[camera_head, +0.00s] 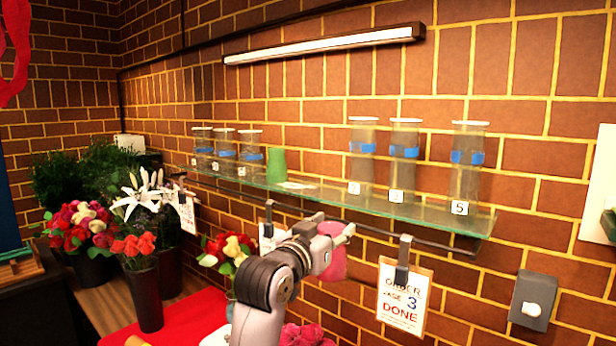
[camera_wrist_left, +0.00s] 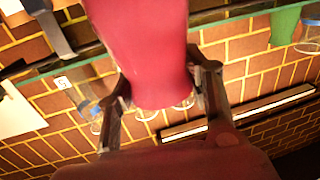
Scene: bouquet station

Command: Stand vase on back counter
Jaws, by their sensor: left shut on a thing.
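My left gripper (camera_head: 335,236) is shut on a pinkish-red vase (camera_head: 333,265), held in the air in front of the wall, just below the glass shelf. In the left wrist view the vase (camera_wrist_left: 145,45) fills the space between the two fingers (camera_wrist_left: 160,92), one on each side. The fingers and wrist hide part of the vase in the head view. A wooden counter (camera_head: 108,306) runs along the wall at lower left, with a red mat (camera_head: 195,313) on it. My right gripper is not in view.
The glass shelf (camera_head: 415,212) carries several clear cylinders with blue bands and a green vase (camera_head: 277,164). A "DONE" order card (camera_head: 404,297) hangs from the rail below it. Dark buckets of flowers (camera_head: 145,298) crowd the counter's left; pink flowers (camera_head: 305,336) show beside my arm.

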